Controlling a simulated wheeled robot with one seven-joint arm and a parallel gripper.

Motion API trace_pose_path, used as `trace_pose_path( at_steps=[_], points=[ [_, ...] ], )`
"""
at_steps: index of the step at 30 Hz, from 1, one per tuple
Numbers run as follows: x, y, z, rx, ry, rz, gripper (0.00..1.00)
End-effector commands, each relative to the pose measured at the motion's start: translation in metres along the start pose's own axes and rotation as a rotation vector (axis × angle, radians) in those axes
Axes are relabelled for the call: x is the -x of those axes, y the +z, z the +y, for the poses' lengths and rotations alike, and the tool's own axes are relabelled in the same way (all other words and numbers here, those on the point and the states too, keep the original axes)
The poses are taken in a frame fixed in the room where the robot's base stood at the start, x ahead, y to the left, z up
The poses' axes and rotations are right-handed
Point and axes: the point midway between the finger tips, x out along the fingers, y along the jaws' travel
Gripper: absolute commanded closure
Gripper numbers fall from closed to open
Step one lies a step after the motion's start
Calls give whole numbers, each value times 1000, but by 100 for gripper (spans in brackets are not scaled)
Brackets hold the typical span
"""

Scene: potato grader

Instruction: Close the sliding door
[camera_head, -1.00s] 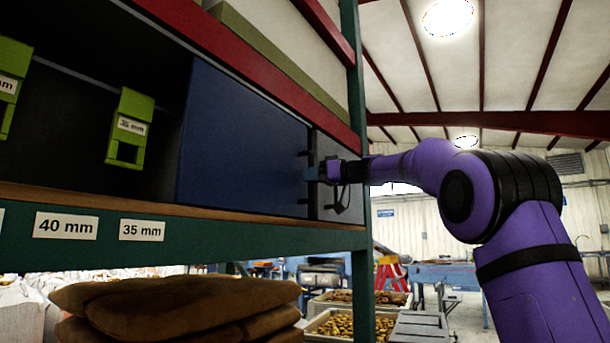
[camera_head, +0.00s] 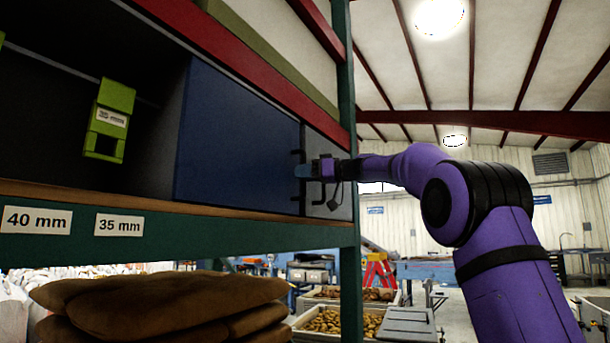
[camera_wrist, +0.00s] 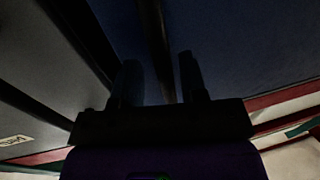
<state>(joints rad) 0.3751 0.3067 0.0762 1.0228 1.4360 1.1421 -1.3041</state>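The sliding door is a blue panel (camera_head: 238,140) in the shelf bay. Left of it the bay stands open and dark. The door's dark handle (camera_head: 296,168) is at its right edge. My gripper (camera_head: 303,171) is at this handle, reaching in from the right. In the wrist view my gripper (camera_wrist: 160,80) has its two fingers apart, with a dark upright bar, apparently the handle or door edge, between them. I see no clear contact. The wrist view is very dark.
A grey panel (camera_head: 328,178) with its own handle (camera_head: 331,195) is right of the door, beside the green post (camera_head: 346,245). A green gauge (camera_head: 110,119) hangs in the open bay. Brown sacks (camera_head: 165,305) and crates of potatoes (camera_head: 340,320) are below.

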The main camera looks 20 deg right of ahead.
Motion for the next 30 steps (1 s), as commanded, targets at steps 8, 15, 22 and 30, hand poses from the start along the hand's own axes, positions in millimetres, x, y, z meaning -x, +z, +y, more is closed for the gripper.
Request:
trace_pose_path(
  at_steps=[8,15,22,30],
  points=[
    [11,0,0,0,1,-1,61],
    [54,0,0,0,3,-1,61],
    [91,0,1,0,2,0,61],
    [108,0,0,0,0,-1,61]
  ],
)
